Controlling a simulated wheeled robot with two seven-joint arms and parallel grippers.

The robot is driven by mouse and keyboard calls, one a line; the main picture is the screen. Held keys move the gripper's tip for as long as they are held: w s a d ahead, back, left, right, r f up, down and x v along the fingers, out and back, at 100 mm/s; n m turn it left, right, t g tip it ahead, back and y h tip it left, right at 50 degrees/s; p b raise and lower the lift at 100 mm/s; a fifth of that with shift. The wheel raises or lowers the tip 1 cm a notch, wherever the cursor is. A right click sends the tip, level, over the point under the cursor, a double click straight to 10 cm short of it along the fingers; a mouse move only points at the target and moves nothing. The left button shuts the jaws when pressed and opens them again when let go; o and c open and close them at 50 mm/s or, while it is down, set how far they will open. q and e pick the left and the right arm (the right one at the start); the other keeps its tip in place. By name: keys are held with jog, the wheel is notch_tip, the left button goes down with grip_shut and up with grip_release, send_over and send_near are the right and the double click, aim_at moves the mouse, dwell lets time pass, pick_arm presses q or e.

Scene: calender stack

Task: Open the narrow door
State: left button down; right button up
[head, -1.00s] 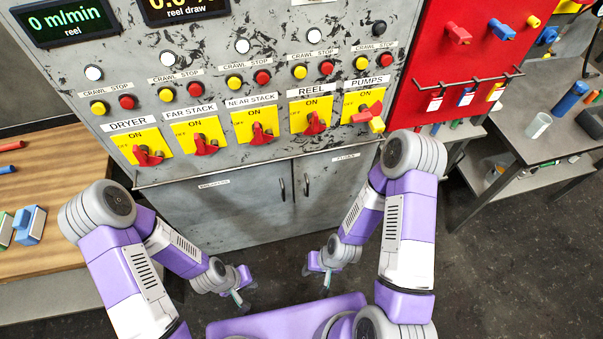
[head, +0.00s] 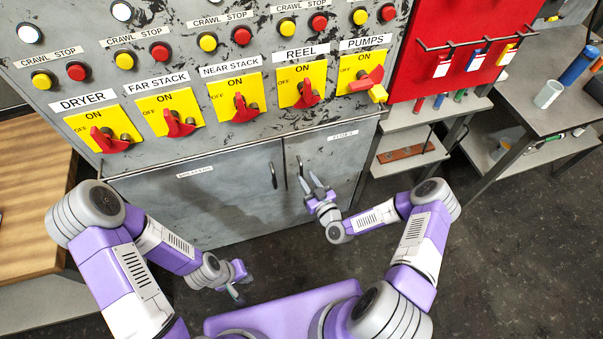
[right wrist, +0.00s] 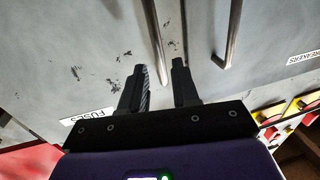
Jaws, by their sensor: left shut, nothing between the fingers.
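The narrow door (head: 350,157), labelled FUSES, is the right-hand cabinet door and looks closed. It shows upside down in the right wrist view (right wrist: 70,55). Its upright bar handle (right wrist: 152,35) is near the seam with the wide door. My right gripper (head: 313,178) is in front of this handle. In the right wrist view my right gripper (right wrist: 160,70) is open, with the lower end of the handle showing between its fingertips; I cannot tell whether they touch. My left gripper (head: 238,288) is shut and empty, low in front of the wide door.
The wide door (head: 190,215), labelled BREAKERS, is closed, with its own handle (head: 273,175) close to the narrow door's. A switch panel (head: 215,60) is above. A shelf (head: 408,150) stands right of the cabinet. A wooden bench (head: 30,190) is at left. Floor at right is open.

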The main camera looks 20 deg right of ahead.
aim_at(302, 173)
jog(key=shift+b+x, duration=0.35)
jog(key=shift+x, duration=1.8)
grip_shut()
